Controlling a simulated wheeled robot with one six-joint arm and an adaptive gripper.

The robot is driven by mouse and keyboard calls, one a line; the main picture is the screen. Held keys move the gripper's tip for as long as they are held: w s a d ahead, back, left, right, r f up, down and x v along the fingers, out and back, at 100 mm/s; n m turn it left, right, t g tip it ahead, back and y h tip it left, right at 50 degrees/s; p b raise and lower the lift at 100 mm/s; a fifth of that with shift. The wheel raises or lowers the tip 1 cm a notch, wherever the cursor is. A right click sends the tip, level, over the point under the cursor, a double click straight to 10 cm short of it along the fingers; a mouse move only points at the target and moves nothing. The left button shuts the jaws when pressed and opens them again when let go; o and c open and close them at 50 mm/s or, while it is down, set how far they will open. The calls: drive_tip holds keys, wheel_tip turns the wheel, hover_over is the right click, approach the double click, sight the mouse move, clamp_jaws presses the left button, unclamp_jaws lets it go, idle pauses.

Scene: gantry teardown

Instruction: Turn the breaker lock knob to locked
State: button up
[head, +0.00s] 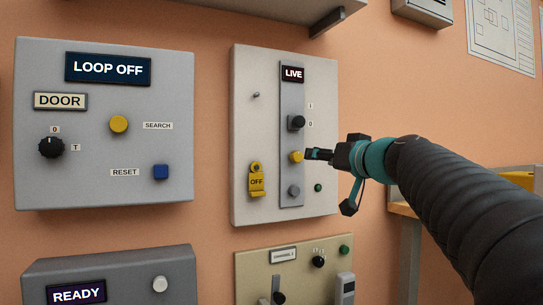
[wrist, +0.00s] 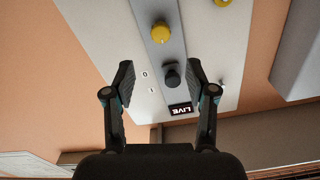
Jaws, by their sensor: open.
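The breaker panel (head: 320,100) is a grey plate on the wall with a lit LIVE display (head: 293,74). Below the display, a dark strip carries a black knob (head: 296,122) beside marks I and 0, a yellow knob (head: 296,156) and a grey knob (head: 294,191). None is labelled as the lock knob. My gripper (head: 318,154) is open in front of the panel, near the yellow knob in the head view. In the wrist view, upside down, the black knob (wrist: 172,76) shows between the open fingers (wrist: 160,74), with the yellow knob (wrist: 161,33) farther up. No contact shows.
A LOOP OFF panel (head: 105,185) stands left, and more control boxes sit below (head: 262,265). A dark bracket (head: 325,22) juts out above.

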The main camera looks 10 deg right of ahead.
sight(299, 156)
drive_tip(key=p+x, duration=0.2)
drive_tip(key=x, duration=0.8)
drive_tip(key=shift+w+a+f, duration=0.1)
drive_tip(key=shift+w+a, duration=0.05)
drive_tip(key=shift+w, duration=0.15)
clamp_jaws()
